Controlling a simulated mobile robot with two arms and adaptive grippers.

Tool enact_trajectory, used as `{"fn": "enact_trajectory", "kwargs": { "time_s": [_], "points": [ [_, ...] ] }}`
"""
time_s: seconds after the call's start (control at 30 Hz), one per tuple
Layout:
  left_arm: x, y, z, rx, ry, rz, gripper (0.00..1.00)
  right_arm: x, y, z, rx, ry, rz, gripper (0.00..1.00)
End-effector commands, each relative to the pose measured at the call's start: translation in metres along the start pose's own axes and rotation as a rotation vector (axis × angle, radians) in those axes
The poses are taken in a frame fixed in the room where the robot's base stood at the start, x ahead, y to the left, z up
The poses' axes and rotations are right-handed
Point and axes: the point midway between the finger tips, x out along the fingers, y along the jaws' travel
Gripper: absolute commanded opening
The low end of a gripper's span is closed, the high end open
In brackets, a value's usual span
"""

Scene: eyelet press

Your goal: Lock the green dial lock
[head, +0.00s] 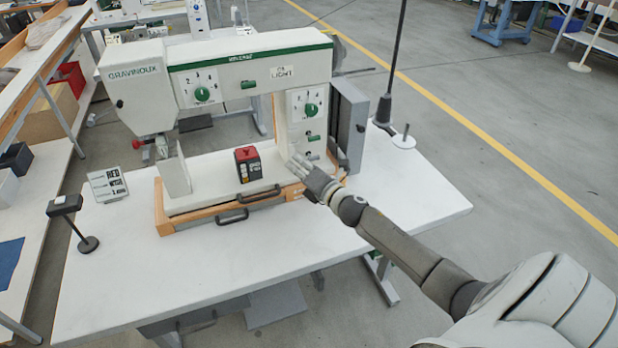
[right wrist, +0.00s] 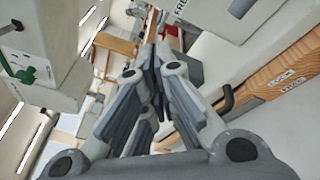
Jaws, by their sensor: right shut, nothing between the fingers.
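The white press has two round green dials on its face, a left dial (head: 202,94) and a right dial (head: 311,110). Smaller green parts sit below the right dial, one of them a green knob (head: 313,139). I cannot tell which is the dial lock. A green control (right wrist: 18,68) shows at the left edge of the right wrist view. My right gripper (head: 297,164) is shut and empty in front of the column's lower right, below the green parts, apart from the right dial. It also shows in the right wrist view (right wrist: 157,68). My left gripper is not in view.
A black and red block (head: 247,164) stands on the press bed. The wooden base (head: 180,222) has black handles. A grey open door (head: 348,125) is on the press's right side. A label stand (head: 107,186) is at left. The white table front (head: 200,280) is clear.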

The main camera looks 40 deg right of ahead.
Motion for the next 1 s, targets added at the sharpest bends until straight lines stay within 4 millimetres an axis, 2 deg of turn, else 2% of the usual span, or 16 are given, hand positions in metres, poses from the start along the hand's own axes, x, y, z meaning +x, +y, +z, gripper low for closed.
{"fn": "enact_trajectory", "kwargs": {
  "time_s": [0.07,0.3,0.43,0.63,1.0],
  "points": [
    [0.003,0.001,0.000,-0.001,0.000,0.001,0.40,-0.014,-0.001,0.000,-0.003,0.002,-0.001,0.00],
    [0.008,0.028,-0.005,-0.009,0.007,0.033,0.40,-0.048,0.002,0.001,-0.001,0.002,-0.001,0.00],
    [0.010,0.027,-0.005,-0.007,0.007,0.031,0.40,-0.059,0.003,0.002,0.000,0.002,-0.001,0.00],
    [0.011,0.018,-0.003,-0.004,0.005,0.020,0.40,-0.066,0.005,0.004,0.000,0.001,0.000,0.00],
    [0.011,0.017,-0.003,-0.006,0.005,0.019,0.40,-0.066,0.005,0.004,0.000,0.000,0.000,0.00]
  ]
}}
